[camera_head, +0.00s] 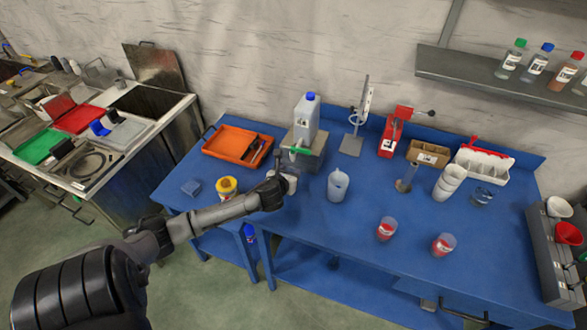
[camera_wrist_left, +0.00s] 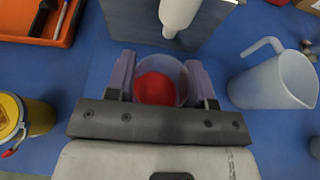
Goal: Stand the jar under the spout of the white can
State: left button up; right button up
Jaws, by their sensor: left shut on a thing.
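The jar (camera_wrist_left: 158,82) is clear with red inside. My left gripper (camera_wrist_left: 160,85) is shut on the jar, one finger at each side. In the head view the gripper (camera_head: 277,184) is in front of the stand and largely covers the jar (camera_head: 290,184). My right gripper is out of view.
A white pitcher (camera_head: 338,188) stands close on the right. A yellow tin (camera_head: 227,187) is on the left, and an orange tray (camera_head: 236,144) is behind it. Two similar red-filled jars (camera_head: 387,229) (camera_head: 444,244) stand front right. The front middle of the blue table is clear.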

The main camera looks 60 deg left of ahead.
aim_at(291, 170)
pick_arm(q)
jog(key=x, duration=0.2)
jog(key=b+x, duration=0.1)
jog(key=x, duration=0.1)
jog(key=shift+w+r, duration=0.15)
jog(key=shift+r, duration=0.2)
jog(key=shift+f, duration=0.35)
jog(key=o, duration=1)
jog(key=shift+f, duration=0.1)
